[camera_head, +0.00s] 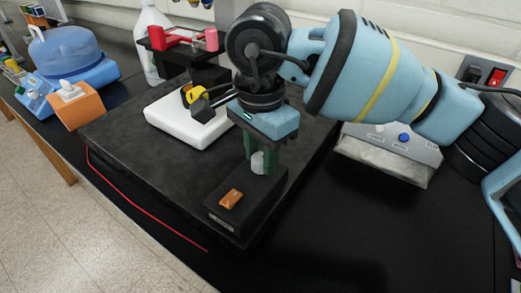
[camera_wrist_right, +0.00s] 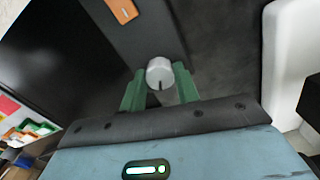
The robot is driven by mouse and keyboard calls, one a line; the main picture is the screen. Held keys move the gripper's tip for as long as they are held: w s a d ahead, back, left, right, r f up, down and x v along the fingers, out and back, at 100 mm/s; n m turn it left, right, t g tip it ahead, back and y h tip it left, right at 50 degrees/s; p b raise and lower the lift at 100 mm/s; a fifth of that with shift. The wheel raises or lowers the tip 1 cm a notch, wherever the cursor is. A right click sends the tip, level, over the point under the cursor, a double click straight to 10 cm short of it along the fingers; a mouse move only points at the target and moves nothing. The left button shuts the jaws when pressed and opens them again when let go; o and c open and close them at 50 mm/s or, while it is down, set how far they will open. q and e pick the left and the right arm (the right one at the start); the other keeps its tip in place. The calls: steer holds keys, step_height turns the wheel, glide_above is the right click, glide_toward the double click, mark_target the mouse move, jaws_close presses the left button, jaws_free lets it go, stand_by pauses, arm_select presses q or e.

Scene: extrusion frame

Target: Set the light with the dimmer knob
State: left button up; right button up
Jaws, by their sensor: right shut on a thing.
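The dimmer knob (camera_head: 258,162) is a small light-grey cylinder on top of a black dimmer box (camera_head: 262,190). An orange rectangular piece (camera_head: 231,199) sits on the same box, nearer its front end. My right gripper (camera_head: 257,158) reaches down from above, its green fingers shut on the knob. In the right wrist view the knob (camera_wrist_right: 160,72) sits between the green fingertips (camera_wrist_right: 160,78), with a dark mark on its face. A white base (camera_head: 190,118) with a yellow-and-black part (camera_head: 194,93) stands behind the box. My left gripper is not in view.
The box stands on a dark slab (camera_head: 130,140) near its front right corner. The black bench at front right is clear.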

steer(key=m+p, duration=0.1)
steer(key=m, duration=0.1)
steer(key=m+p, duration=0.1)
steer(key=m, duration=0.2)
steer(key=shift+r+m+p, duration=0.2)
steer(key=shift+m+p, duration=0.1)
steer(key=shift+p, duration=0.05)
steer(key=shift+m+p, duration=0.6)
steer(key=shift+m, duration=0.6)
arm_select(q)
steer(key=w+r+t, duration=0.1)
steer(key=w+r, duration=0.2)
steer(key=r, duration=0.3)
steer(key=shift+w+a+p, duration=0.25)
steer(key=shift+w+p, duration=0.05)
steer(key=shift+p, duration=0.15)
arm_select(e)
steer(key=shift+f+m, duration=0.15)
steer(key=shift+m, duration=0.75)
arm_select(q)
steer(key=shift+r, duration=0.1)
arm_select(e)
steer(key=o, duration=1)
steer(key=shift+c, duration=0.2)
